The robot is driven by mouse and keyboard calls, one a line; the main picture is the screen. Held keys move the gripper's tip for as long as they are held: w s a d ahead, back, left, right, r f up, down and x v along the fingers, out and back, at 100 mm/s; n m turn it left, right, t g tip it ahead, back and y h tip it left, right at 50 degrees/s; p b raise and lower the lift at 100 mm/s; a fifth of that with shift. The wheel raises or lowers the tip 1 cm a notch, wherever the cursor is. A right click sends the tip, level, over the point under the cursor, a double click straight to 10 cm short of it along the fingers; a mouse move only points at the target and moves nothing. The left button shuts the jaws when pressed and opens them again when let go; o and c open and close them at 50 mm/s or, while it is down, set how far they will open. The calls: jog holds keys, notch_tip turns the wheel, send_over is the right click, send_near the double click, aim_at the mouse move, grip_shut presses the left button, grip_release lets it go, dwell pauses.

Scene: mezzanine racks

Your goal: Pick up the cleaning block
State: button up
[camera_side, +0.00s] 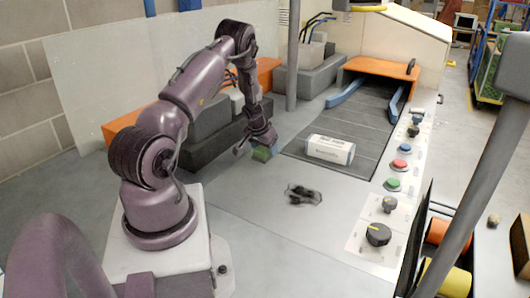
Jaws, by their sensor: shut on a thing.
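The cleaning block (263,154) is a small green piece with a bluish side, in the middle of the side view. My gripper (256,147) points down over it and is shut on it, hiding its upper part. The block is at or just above the grey work surface; I cannot tell whether it touches it.
A white printed package (330,149) lies on the dark slatted belt (365,120) to the right. A small black object (302,194) lies on the table in front. Grey blocks (207,143) stand behind my gripper. Knobs and buttons (400,164) line the right edge. A grey post (292,60) rises behind.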

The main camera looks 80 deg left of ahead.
jog(key=shift+r, duration=0.45)
notch_tip(320, 180, up, 3)
jog(key=shift+f, duration=0.2)
jog(key=s+d+r, duration=0.7)
jog(key=d+r, duration=0.2)
jog(key=d, duration=0.2)
jog(key=shift+s+d+r, duration=0.3)
jog(key=shift+s, duration=0.1)
